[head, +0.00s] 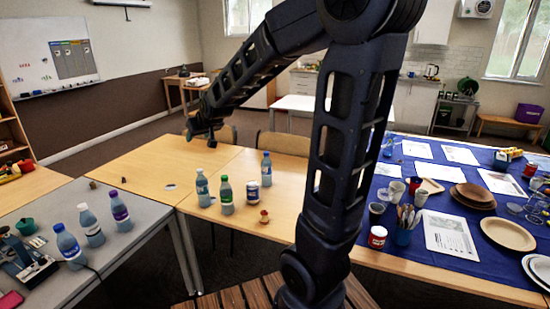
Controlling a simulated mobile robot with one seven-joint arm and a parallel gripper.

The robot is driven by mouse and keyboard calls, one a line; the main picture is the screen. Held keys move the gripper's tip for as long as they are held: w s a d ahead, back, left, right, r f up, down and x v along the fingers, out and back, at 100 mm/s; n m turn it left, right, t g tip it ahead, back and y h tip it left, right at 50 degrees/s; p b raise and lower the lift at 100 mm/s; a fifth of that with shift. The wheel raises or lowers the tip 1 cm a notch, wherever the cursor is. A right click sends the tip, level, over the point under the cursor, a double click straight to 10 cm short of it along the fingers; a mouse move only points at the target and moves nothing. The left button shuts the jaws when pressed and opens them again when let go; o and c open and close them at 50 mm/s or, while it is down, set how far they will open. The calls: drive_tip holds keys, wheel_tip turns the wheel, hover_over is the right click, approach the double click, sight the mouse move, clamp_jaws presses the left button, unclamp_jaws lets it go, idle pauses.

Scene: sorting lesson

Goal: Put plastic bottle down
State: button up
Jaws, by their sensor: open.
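My gripper (201,137) is open at the end of my arm, over the far edge of the wooden table (150,158). I see no bottle between its fingers. Plastic bottles stand upright on this table, nearer than the gripper: one with a teal label (203,188), one green (226,196) and one pale with a blue cap (266,169). I cannot tell which bottle the task means.
A can (252,190) and a small reddish object (264,216) stand near the bottles. A blue cloth (400,240) at right carries cups, plates and papers. Chairs stand behind the wooden table. The table's left middle is mostly clear. My arm hides part of the scene.

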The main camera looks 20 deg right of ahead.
drive_tip(key=s+d+m+g+h, duration=0.1)
drive_tip(key=s+d+g, duration=0.1)
drive_tip(key=s+d, duration=0.6)
drive_tip(key=s+d+m+g+h, duration=0.2)
drive_tip(key=s+d, duration=0.7)
drive_tip(key=s, duration=1)
drive_tip(key=shift+s+d+r, duration=0.2)
drive_tip(key=shift+s+r, duration=0.1)
drive_tip(key=o, duration=0.7)
drive_tip(key=shift+c, duration=0.2)
